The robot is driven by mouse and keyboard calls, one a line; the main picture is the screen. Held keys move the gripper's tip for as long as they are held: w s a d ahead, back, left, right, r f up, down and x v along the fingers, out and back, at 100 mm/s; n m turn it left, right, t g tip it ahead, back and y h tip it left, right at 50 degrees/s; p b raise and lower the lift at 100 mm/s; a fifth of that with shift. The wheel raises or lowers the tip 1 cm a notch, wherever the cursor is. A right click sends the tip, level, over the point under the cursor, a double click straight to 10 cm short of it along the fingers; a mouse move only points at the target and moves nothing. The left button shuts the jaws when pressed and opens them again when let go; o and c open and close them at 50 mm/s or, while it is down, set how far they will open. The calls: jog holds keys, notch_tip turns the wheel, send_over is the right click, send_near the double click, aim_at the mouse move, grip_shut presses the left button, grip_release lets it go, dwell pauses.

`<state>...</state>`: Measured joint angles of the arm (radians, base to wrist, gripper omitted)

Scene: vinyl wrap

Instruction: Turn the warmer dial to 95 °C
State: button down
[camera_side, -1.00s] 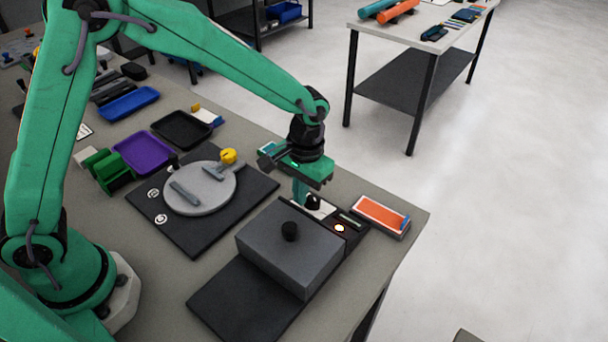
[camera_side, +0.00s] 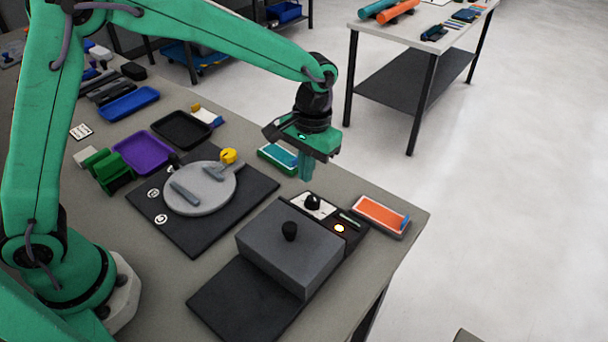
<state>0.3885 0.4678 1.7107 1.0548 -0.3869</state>
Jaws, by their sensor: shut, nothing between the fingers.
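The warmer is a dark grey box (camera_side: 285,262) with a black knob on its lid, standing on a dark base. At its back edge is a control strip with a white dial face (camera_side: 322,207) and a black dial (camera_side: 312,201). A lit round lamp (camera_side: 339,228) and a small display (camera_side: 349,219) are beside the dial. The dial's setting is too small to read. My gripper (camera_side: 306,178) is shut and empty, pointing down above and behind the dial, apart from it.
An orange tray (camera_side: 380,215) lies right of the control strip, and a teal tray (camera_side: 278,157) lies behind my gripper. A round grey plate (camera_side: 208,198) with tools sits on a dark mat to the left. A purple tray (camera_side: 143,153) lies farther left.

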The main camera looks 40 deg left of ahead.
aim_at(312, 202)
jog(key=shift+r, duration=0.2)
jog(key=shift+w+d+r, duration=0.2)
jog(key=shift+w+d, duration=0.05)
jog(key=shift+d, duration=0.45)
jog(key=shift+w+d+r, duration=0.15)
jog(key=shift+w+d, duration=0.05)
jog(key=shift+d, duration=0.45)
jog(key=shift+f, duration=0.2)
jog(key=shift+s+f, duration=0.4)
jog(key=shift+f, duration=0.65)
jog(key=shift+s+f, duration=0.4)
jog(key=shift+f, duration=0.6)
jog(key=shift+s+f, duration=0.4)
jog(key=shift+f, duration=0.65)
jog(key=shift+w+a, duration=0.1)
jog(key=shift+w, duration=0.05)
